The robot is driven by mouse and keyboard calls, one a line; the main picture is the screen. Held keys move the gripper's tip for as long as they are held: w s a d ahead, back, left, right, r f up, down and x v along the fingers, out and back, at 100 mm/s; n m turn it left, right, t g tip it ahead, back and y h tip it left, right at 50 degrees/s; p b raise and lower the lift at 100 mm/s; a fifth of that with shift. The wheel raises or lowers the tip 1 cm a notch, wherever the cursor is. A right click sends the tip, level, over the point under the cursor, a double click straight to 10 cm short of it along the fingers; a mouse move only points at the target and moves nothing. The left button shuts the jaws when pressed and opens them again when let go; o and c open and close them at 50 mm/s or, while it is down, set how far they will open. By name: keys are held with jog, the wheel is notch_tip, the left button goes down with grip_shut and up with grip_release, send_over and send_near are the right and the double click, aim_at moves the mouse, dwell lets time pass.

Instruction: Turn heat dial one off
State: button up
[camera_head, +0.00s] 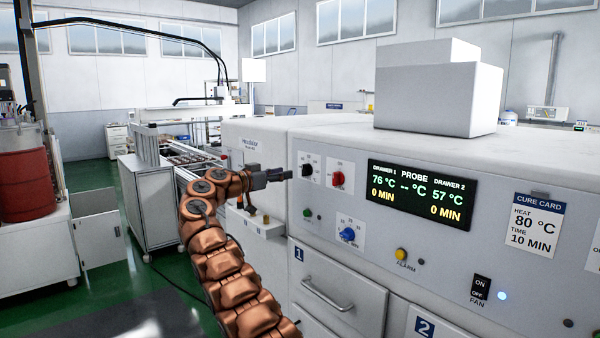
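My gripper (284,175) is at the left end of the white oven's control panel (470,262), pointing right. Its fingertips are at or just beside a black dial (307,170); I cannot tell whether they touch it. I cannot tell whether the fingers are open or shut. A red dial (338,179) is just right of the black dial, and a blue dial (348,234) is lower down. The dial labels are too small to read, so which is heat dial one is unclear. The display (418,194) reads drawer 1 76 °C and drawer 2 57 °C, both 0 MIN.
A green button (307,214), a yellow alarm button (401,254) and a fan switch (480,287) are on the panel. Drawer 1's handle (328,296) sticks out below. A cure card (534,226) reads 80 °C, 10 MIN. Green floor is open at left.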

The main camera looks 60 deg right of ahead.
aim_at(303, 169)
jog(key=p+x, duration=0.3)
jog(key=x, duration=0.3)
jog(key=shift+d+r+p, duration=0.1)
jog(key=shift+d+p, duration=0.1)
jog(key=shift+p, duration=0.15)
jog(key=shift+s+d+p, duration=0.15)
jog(key=shift+d+p, duration=0.15)
jog(key=shift+d, duration=0.35)
grip_shut()
jog(key=shift+s+d, duration=0.1)
